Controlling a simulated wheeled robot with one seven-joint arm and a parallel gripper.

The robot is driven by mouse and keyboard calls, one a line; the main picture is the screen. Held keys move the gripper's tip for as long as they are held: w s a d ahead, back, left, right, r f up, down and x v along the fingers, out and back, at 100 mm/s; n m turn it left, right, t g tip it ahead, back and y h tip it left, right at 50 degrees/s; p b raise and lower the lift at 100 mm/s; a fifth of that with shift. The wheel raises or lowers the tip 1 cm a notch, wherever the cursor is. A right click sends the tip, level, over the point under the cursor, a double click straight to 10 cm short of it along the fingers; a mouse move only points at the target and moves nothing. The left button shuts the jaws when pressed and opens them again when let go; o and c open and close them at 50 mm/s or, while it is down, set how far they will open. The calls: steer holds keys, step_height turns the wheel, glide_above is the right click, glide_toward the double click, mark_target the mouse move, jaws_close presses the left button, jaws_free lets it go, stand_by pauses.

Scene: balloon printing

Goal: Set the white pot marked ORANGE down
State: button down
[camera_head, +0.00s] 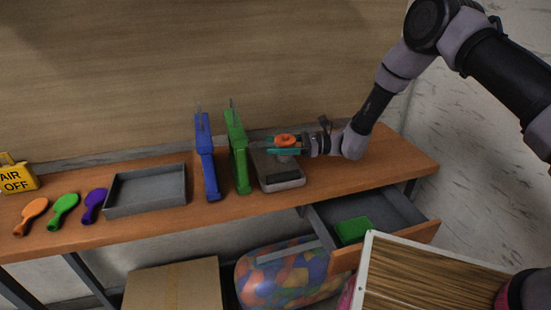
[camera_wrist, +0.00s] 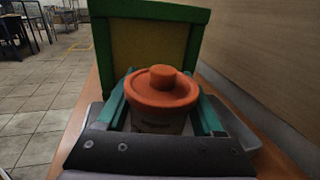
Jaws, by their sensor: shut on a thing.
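The white pot (camera_wrist: 158,123) has an orange lid with a round knob and stands upright between the teal fingers of my gripper (camera_wrist: 160,105) in the wrist view. Dark marking shows on its front, too small to read. In the head view its orange lid (camera_head: 285,139) shows above the grey, light-edged box-like base (camera_head: 282,184) on the table. My gripper (camera_head: 284,150) reaches in from the right and is shut on the pot. The pot's underside is hidden, so I cannot tell whether it touches the base.
A green upright frame (camera_head: 236,150) stands just left of the pot, with a blue one (camera_head: 206,155) beyond it. A grey tray (camera_head: 145,208) lies further left. A drawer (camera_head: 392,240) is open below, holding a green block (camera_head: 353,230). The tabletop right of the base is clear.

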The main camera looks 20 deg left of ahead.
steer(key=shift+f, duration=2.1)
steer(key=shift+c, duration=1.5)
jaws_free()
steer(key=shift+f, duration=0.15)
steer(key=v, duration=1.2)
